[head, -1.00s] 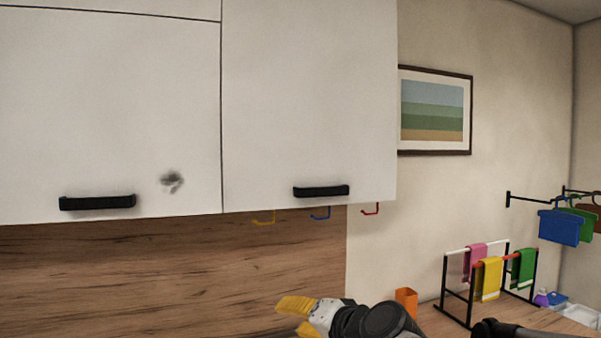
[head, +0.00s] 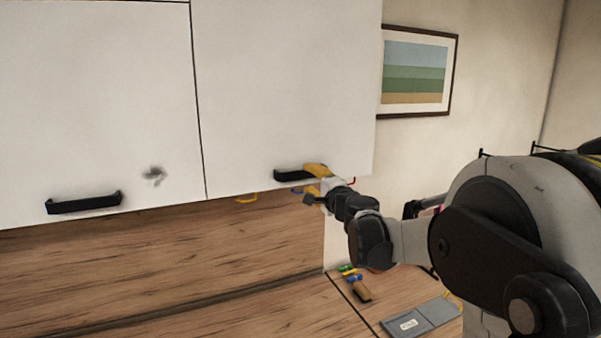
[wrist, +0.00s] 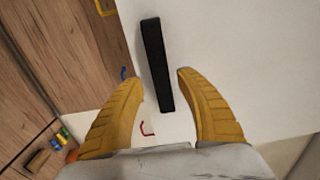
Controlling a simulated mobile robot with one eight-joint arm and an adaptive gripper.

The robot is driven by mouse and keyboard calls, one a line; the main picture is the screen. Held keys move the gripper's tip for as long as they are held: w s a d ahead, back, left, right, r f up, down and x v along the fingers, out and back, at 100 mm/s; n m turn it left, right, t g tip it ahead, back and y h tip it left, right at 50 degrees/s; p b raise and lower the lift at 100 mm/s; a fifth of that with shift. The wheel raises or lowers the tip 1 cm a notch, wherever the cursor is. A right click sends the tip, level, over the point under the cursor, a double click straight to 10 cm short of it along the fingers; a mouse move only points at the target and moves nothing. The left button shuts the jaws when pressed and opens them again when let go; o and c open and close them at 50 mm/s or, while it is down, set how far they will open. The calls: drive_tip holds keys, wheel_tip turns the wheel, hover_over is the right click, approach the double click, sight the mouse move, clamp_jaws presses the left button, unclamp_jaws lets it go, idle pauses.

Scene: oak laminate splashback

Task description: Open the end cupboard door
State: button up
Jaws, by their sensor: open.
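The end cupboard door (head: 285,90) is a white wall-cupboard door at the right end of the row, and it is shut. Its black bar handle (head: 290,176) sits near the lower edge. My gripper (head: 312,180), with yellow fingers, is at the right end of this handle. In the wrist view the handle (wrist: 156,62) runs lengthwise between and ahead of my open fingers (wrist: 160,90). Its near end lies between the fingertips, with a gap on each side. Whether anything touches is hard to tell. My fingers hide the handle's right end in the head view.
Another white door (head: 90,100) with a black handle (head: 84,203) and a grey smudge is on the left. Coloured hooks (head: 246,199) hang under the cupboards. A counter below holds a grey board (head: 422,318) and small coloured items. A framed picture (head: 418,72) hangs at the right.

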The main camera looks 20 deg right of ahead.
sight(305, 175)
drive_tip(key=w, duration=0.4)
drive_tip(key=shift+w, duration=0.15)
clamp_jaws()
